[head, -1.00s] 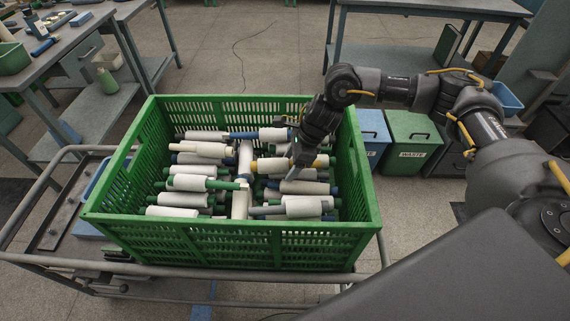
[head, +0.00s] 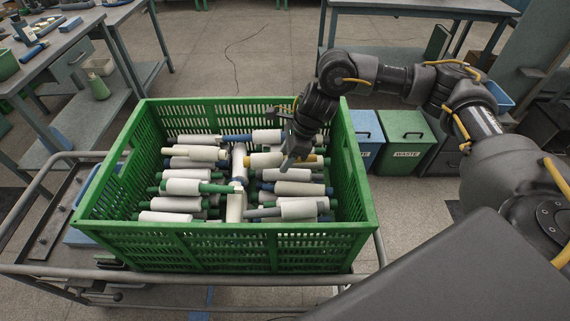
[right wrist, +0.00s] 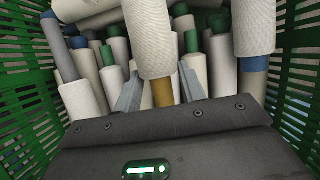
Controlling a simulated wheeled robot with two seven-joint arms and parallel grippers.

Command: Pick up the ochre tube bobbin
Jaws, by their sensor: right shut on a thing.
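My right gripper (head: 289,163) reaches down into the green crate (head: 222,232) from the right. In the right wrist view its two fingers (right wrist: 160,92) are closed on the bare ochre tube (right wrist: 163,93) of a bobbin with white yarn (right wrist: 151,38). The yarn package lies beyond the fingers. My left gripper is not in view.
Several white bobbins with blue, green and grey tubes crowd the crate, such as one with a green tube (head: 217,188). Slotted crate walls surround the gripper. The crate stands on a metal cart (head: 40,268). Green (head: 407,150) and blue (head: 366,128) bins stand behind on the right.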

